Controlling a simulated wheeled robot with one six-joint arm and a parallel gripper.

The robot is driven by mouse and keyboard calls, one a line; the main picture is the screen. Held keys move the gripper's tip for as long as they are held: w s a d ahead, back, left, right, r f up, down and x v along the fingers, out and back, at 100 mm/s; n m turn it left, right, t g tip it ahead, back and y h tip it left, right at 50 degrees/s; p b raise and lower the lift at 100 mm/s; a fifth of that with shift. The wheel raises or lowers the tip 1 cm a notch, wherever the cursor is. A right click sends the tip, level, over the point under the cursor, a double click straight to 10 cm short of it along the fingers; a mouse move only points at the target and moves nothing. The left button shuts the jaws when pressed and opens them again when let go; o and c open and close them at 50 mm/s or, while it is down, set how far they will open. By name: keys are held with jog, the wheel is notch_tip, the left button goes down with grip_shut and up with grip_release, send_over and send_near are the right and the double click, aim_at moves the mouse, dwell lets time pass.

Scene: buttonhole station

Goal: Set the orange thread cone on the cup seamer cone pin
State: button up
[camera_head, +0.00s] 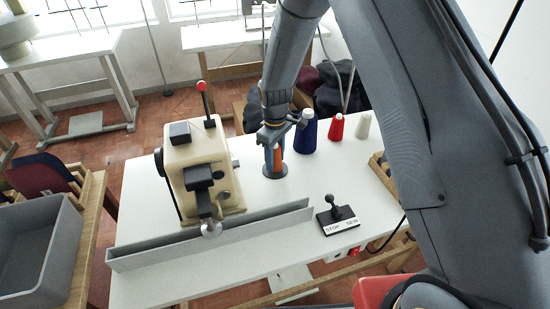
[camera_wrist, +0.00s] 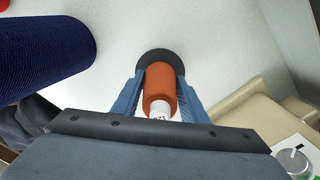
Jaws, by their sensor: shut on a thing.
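The orange thread cone (camera_wrist: 160,82) is upright between the fingers of my gripper (camera_wrist: 160,77), which is shut on it. In the wrist view its whitish narrow top points toward the camera. In the head view the orange cone (camera_head: 278,152) shows only as a strip between the fingers of my gripper (camera_head: 273,150). A round dark base (camera_head: 274,171) lies directly under the cone on the white table; it also shows in the wrist view (camera_wrist: 158,54). The pin itself is hidden, and I cannot tell whether the cone rests on the base.
A navy cone (camera_head: 306,136), a red cone (camera_head: 336,127) and a cream cone (camera_head: 363,126) stand to the right. The beige seamer (camera_head: 200,165) stands left, behind a grey trough (camera_head: 240,228). A STOP/SEW lever (camera_head: 338,214) is at front right.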

jog(key=shift+f, duration=0.15)
jog(key=o, duration=1.2)
jog(key=shift+c, duration=0.2)
notch_tip(320, 180, up, 7)
jog(key=shift+f+b, duration=0.1)
jog(key=shift+b, duration=0.85)
jog(key=shift+r, duration=0.55)
jog(key=shift+d, duration=0.1)
jog(key=s+d+r+m, duration=0.4)
jog(key=s+d, duration=0.4)
jog(key=s, duration=0.3)
jog(key=s+d+r+m+t, duration=0.1)
jog(key=s+d+r+m, duration=0.4)
jog(key=s+d, duration=0.4)
jog(key=s+m, duration=0.1)
jog(key=s, duration=0.1)
jog(key=shift+s+m, duration=0.4)
